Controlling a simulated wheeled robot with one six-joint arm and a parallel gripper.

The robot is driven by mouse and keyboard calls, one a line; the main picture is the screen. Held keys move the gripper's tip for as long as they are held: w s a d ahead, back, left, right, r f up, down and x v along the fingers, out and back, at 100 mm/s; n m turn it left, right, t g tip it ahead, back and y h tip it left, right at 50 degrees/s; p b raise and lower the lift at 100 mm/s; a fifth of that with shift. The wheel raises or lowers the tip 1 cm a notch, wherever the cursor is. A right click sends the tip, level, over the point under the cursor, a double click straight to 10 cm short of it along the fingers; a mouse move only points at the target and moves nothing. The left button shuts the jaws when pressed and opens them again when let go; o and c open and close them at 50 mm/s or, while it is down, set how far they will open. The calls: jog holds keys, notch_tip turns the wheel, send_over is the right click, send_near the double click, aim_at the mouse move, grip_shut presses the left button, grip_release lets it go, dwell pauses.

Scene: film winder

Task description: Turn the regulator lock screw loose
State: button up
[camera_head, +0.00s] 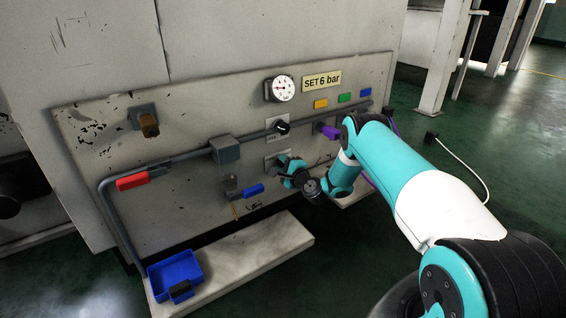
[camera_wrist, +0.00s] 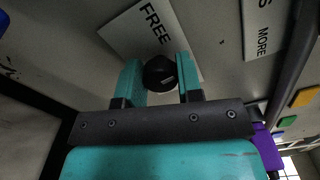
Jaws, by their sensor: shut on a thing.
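The lock screw is a round black knob (camera_wrist: 160,74) in the wrist view, in front of a white plate marked FREE (camera_wrist: 148,28). My gripper (camera_wrist: 159,78) is shut on this knob, one teal finger on each side. In the head view my gripper (camera_head: 286,170) is at the panel, below the black regulator knob (camera_head: 282,128). There my gripper hides the lock screw. A dial gauge (camera_head: 281,88) sits above the regulator knob, beside a SET 6 bar label (camera_head: 321,81).
A grey pipe (camera_head: 181,159) crosses the panel, with a red handle (camera_head: 132,181) at left and a blue handle (camera_head: 254,190) left of my gripper. A purple part (camera_head: 329,131) is close to my arm. A blue tray (camera_head: 199,262) sits on the ledge below.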

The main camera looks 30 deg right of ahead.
jog(key=n+p, duration=0.1)
jog(key=n, duration=0.4)
jog(key=shift+n+p, duration=0.3)
jog(key=n+p, duration=0.1)
jog(key=n, duration=0.3)
jog(key=shift+n, duration=0.3)
jog(key=shift+f, duration=0.1)
jog(key=o, duration=0.9)
jog(key=shift+p, duration=0.3)
jog(key=shift+s+d+p, duration=0.15)
jog(key=shift+s+p, duration=4.2)
jog(key=shift+p, duration=0.45)
jog(key=shift+s+d+p, duration=0.15)
jog(key=shift+s+p, duration=4.2)
jog(key=shift+p, duration=0.4)
